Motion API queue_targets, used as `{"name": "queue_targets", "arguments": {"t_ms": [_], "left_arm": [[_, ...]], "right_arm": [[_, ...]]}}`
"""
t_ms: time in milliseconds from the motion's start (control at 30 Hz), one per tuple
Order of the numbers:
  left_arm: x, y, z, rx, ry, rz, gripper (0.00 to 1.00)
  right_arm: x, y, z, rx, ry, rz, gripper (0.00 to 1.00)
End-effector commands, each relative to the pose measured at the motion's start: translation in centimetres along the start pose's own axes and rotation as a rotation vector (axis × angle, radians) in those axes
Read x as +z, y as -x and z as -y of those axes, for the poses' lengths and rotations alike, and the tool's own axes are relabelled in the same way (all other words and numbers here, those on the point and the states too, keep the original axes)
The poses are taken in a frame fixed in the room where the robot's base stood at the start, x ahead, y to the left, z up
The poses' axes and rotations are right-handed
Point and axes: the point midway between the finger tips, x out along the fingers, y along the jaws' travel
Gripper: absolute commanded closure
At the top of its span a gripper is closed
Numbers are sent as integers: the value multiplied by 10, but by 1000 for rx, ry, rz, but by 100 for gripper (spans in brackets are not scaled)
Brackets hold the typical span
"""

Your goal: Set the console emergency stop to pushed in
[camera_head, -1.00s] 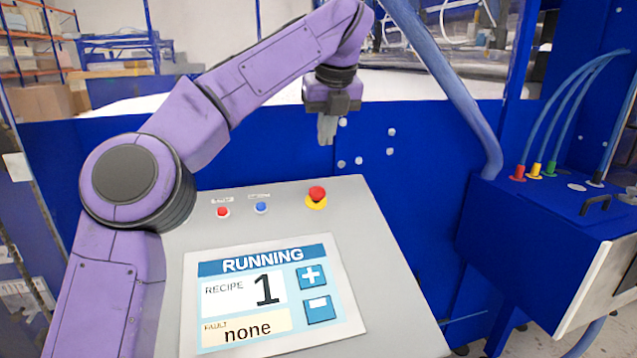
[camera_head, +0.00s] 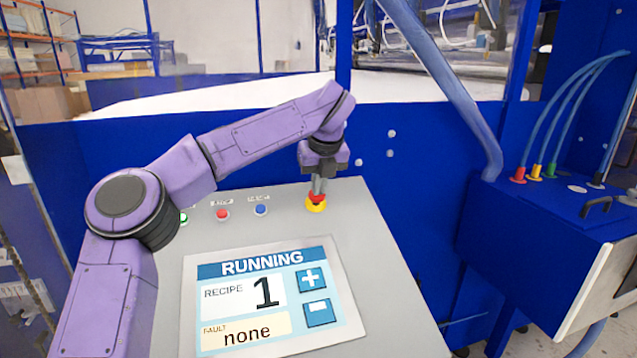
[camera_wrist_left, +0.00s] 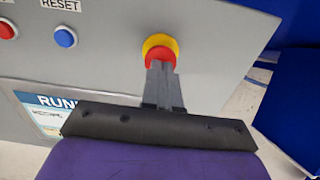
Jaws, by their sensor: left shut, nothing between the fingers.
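The emergency stop is a red mushroom button (camera_head: 316,197) on a yellow base (camera_head: 316,207), at the upper right of the grey console (camera_head: 385,270). My left gripper (camera_head: 318,190) is shut and empty, pointing down with its fingertips right at the red button. In the left wrist view the shut fingers (camera_wrist_left: 161,70) overlap the lower part of the red button (camera_wrist_left: 160,55). I cannot tell whether the tips press on it or sit just above it. The console screen (camera_head: 265,295) reads RUNNING, recipe 1, fault none. My right gripper is not in view.
A green button (camera_head: 183,218), a red button (camera_head: 222,214) and a blue button (camera_head: 261,209) sit left of the emergency stop. A blue wall (camera_head: 420,190) rises behind the console. A blue box with hoses (camera_head: 545,215) stands at the right.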

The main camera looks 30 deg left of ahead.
Motion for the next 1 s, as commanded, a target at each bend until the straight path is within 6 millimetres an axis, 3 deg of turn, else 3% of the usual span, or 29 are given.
{"name": "queue_targets", "arguments": {"t_ms": [133, 300, 633, 767, 933, 1000], "left_arm": [[-1, -4, 0, 0, 0, 0, 100], [-2, -23, 0, 2, -1, -1, 100], [-2, -23, 0, 9, -2, -10, 100], [-2, -7, 2, 6, -4, -6, 100], [0, 38, 8, -8, -7, 10, 100], [-3, 49, 9, -10, -6, 14, 100]], "right_arm": [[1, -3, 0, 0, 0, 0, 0], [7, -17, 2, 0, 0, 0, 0], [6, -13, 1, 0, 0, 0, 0], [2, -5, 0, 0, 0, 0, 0], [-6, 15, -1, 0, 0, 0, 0], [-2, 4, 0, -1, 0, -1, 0]]}}
